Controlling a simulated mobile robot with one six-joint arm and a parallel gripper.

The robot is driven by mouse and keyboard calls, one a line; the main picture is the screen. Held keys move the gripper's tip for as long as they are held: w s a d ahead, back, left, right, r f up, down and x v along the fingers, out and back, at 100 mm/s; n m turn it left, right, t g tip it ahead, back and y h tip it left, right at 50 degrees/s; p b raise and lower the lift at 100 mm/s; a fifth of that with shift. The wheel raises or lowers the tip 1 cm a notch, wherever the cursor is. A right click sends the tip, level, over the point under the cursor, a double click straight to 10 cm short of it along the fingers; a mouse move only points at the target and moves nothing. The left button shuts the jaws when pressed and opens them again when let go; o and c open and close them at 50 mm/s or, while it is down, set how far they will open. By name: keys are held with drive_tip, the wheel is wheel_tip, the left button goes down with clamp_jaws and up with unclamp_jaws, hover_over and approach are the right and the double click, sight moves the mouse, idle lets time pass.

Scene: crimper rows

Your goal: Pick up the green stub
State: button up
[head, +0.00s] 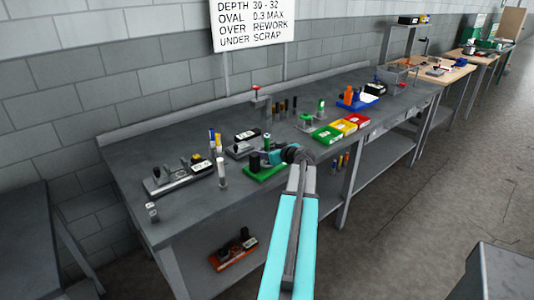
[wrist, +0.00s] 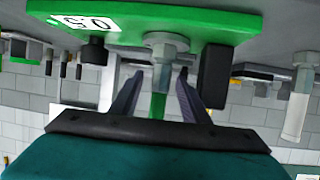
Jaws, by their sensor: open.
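The green stub (wrist: 158,104) stands in a grey fitting on a green base (wrist: 220,22). The wrist view is upside down, so the stub's green top points down the picture. My gripper (wrist: 157,73) is open, with one dark finger on each side of the stub and a visible gap on both sides. How deep the stub sits between the fingers is hard to tell. In the head view my gripper (head: 276,156) is over the green base (head: 265,172) on the bench, and a green top (head: 267,138) shows just behind it.
A dark block (wrist: 213,76) and a black knob (wrist: 94,52) stand on the same base, close to the fingers. A white cylinder (head: 221,174) stands left of it. Green, yellow and red bins (head: 350,124) are to the right.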

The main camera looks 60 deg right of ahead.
drive_tip(key=shift+p+x, duration=0.55)
drive_tip(key=shift+x, duration=1.2)
drive_tip(key=shift+s, duration=0.1)
drive_tip(key=c, duration=0.9)
clamp_jaws()
